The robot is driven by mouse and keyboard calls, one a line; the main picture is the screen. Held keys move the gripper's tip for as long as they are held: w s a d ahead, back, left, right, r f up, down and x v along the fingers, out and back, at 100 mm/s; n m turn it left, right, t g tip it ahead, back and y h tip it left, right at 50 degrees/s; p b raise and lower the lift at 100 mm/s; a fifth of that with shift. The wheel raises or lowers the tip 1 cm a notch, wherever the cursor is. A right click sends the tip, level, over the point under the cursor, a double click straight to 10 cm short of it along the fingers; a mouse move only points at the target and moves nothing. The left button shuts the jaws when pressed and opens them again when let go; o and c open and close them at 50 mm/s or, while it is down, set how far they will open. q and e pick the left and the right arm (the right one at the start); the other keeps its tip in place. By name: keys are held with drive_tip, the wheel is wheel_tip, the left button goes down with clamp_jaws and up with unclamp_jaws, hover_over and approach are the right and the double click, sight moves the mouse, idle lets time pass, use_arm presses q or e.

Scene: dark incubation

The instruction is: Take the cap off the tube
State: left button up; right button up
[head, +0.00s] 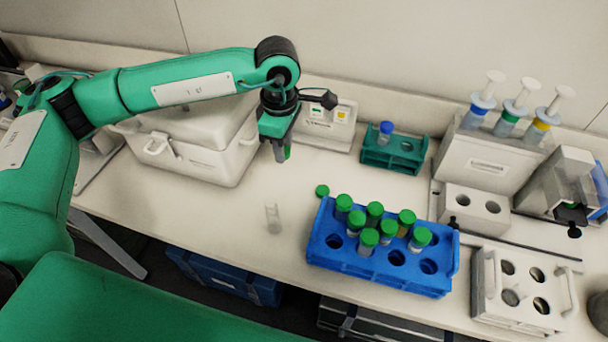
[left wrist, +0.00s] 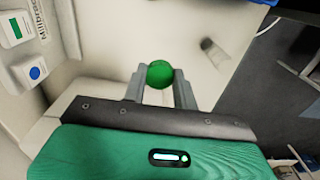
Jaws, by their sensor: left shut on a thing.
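My left gripper (head: 281,150) is shut on a green cap (head: 287,152) and holds it above the bench. In the left wrist view the round green cap (left wrist: 160,74) sits between the two grey fingertips (left wrist: 158,84). No tube shows below the fingertips in the head view. A clear tube (head: 272,217) with no green cap on it is on the bench, below the gripper and apart from it. It also shows in the left wrist view (left wrist: 214,52). Another green cap (head: 322,190) lies by the blue rack. My right gripper is not in view.
The blue rack (head: 318,252) holds several green-capped tubes. A green rack (head: 372,158) with a blue-capped tube stands behind it. A white box (head: 190,150) is at the left, white holders (head: 487,160) at the right. The bench around the clear tube is free.

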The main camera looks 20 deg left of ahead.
use_arm(q)
drive_tip(key=n, duration=0.2)
drive_tip(key=r+n, duration=0.1)
drive_tip(key=n, duration=0.1)
drive_tip(key=shift+w+d+r+p, duration=0.1)
drive_tip(key=shift+w+d+p, duration=0.15)
drive_tip(key=shift+w+p, duration=0.1)
drive_tip(key=n, duration=0.2)
drive_tip(key=r+n, duration=0.1)
drive_tip(key=n, duration=0.1)
drive_tip(key=shift+w+d+p, duration=0.15)
drive_tip(key=shift+p, duration=0.2)
drive_tip(key=n, duration=0.4)
drive_tip(key=n+p, duration=0.7)
drive_tip(key=n, duration=1.3)
hover_over(289, 185)
wheel_tip(289, 185, down, 12)
drive_tip(key=shift+f, duration=0.1)
wheel_tip(289, 185, down, 3)
drive_tip(key=shift+f+p, duration=0.2)
drive_tip(key=shift+p, duration=0.35)
drive_tip(key=shift+f, duration=0.3)
